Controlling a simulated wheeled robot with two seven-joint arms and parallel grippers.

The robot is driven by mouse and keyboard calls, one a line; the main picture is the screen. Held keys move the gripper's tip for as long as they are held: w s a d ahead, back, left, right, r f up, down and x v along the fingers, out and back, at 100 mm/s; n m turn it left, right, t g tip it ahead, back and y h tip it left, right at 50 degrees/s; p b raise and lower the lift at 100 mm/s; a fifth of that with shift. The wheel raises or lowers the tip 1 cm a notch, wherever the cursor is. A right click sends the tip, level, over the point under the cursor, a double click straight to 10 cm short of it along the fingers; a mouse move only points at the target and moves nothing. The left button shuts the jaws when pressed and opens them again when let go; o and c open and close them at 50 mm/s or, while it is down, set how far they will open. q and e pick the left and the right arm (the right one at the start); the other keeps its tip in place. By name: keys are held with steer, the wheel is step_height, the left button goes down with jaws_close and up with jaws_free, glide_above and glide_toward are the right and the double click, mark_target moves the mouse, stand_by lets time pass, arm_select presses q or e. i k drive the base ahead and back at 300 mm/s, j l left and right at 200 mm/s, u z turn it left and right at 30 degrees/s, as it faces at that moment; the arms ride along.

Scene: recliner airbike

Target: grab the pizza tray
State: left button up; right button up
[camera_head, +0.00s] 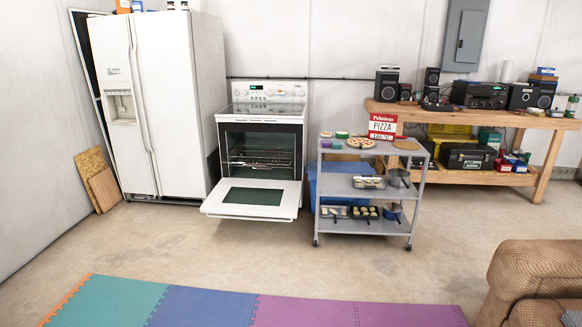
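A grey three-shelf cart (366,187) stands right of the oven in the head view. On its top shelf are a small round pizza (360,143), a red and white pizza box (382,127) standing upright, and a flat brown round board (406,145). I cannot tell which of these, if any, is the pizza tray. Neither of my grippers shows in the view.
The white oven (262,130) has its door (252,198) hanging open into the floor space. A white fridge (160,100) stands left of it. A wooden bench (480,118) with stereo gear is at right. Coloured mats (200,305) and a brown recliner (540,275) are nearer; the floor between is clear.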

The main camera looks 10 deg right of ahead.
mark_target(358, 143)
steer(key=i+l+z, duration=0.35)
steer(key=i, duration=0.15)
steer(key=i+l+z, duration=0.2)
steer(key=i+z, duration=0.15)
steer(key=i, duration=0.15)
steer(key=i+l+z, duration=0.1)
steer(key=i+z, duration=0.25)
steer(key=i, duration=1.3)
steer(key=i+l, duration=0.1)
steer(key=i, duration=1.05)
steer(key=j+u, duration=0.05)
